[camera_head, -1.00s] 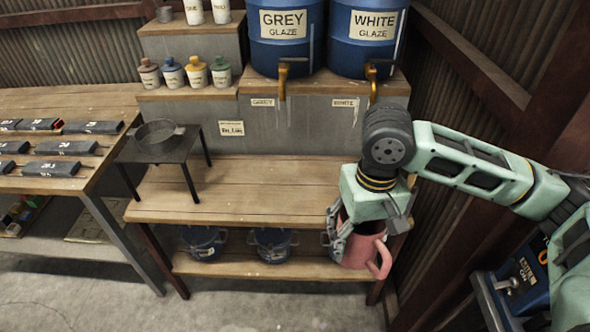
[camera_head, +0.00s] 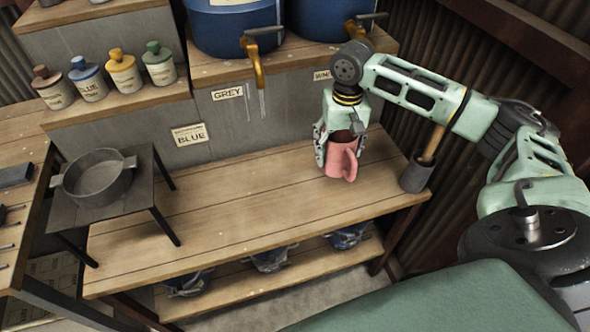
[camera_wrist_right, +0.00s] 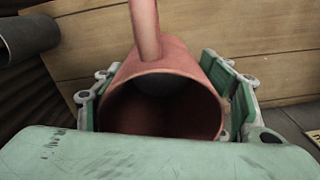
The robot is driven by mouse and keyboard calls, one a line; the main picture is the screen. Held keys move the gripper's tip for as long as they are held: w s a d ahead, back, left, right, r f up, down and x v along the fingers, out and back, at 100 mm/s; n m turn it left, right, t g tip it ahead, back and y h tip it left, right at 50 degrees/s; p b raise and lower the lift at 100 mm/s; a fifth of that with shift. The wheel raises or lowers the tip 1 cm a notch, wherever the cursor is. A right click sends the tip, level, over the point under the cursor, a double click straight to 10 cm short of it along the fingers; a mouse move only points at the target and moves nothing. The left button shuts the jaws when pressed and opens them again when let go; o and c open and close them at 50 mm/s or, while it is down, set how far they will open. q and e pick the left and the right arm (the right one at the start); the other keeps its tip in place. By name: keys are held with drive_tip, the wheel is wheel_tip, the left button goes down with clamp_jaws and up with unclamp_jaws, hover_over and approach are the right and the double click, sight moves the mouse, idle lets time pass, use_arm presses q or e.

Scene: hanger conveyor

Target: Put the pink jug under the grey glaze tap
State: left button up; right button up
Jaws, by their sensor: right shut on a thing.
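The pink jug (camera_head: 341,158) is held by my right gripper (camera_head: 338,146), upright or nearly so, over the right part of the wooden bench. In the right wrist view the jug (camera_wrist_right: 160,85) sits between both fingers with its mouth toward the camera and its handle pointing up the picture. I cannot tell whether its base touches the bench. The grey glaze tap (camera_head: 254,62), a brass spout on a blue barrel, is up and to the left of the jug, above the "GREY" label (camera_head: 228,93). My left gripper is not in view.
A dark pot (camera_head: 93,182) stands on a small black stand at the left. A dark grey cup holding a wooden handle (camera_head: 416,174) stands right of the jug. Several glaze bottles line the upper left step. The bench middle (camera_head: 240,200) is clear. Blue buckets (camera_head: 270,258) sit on the shelf below.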

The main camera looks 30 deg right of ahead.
drive_tip(key=w+a+f, duration=0.2)
drive_tip(key=a, duration=0.1)
drive_tip(key=shift+w+a+f, duration=0.15)
drive_tip(key=shift+w+a, duration=0.05)
drive_tip(key=shift+w, duration=0.2)
drive_tip(key=w+a+f, duration=0.1)
drive_tip(key=f, duration=0.1)
drive_tip(key=w+a+f, duration=0.1)
drive_tip(key=f, duration=0.1)
drive_tip(key=w+a+f+p, duration=0.1)
drive_tip(key=f, duration=0.2)
drive_tip(key=shift+w+a+f, duration=0.1)
drive_tip(key=shift+w+a, duration=0.1)
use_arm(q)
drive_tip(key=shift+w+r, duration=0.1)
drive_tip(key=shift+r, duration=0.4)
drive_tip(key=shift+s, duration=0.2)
use_arm(e)
drive_tip(key=o, duration=1.4)
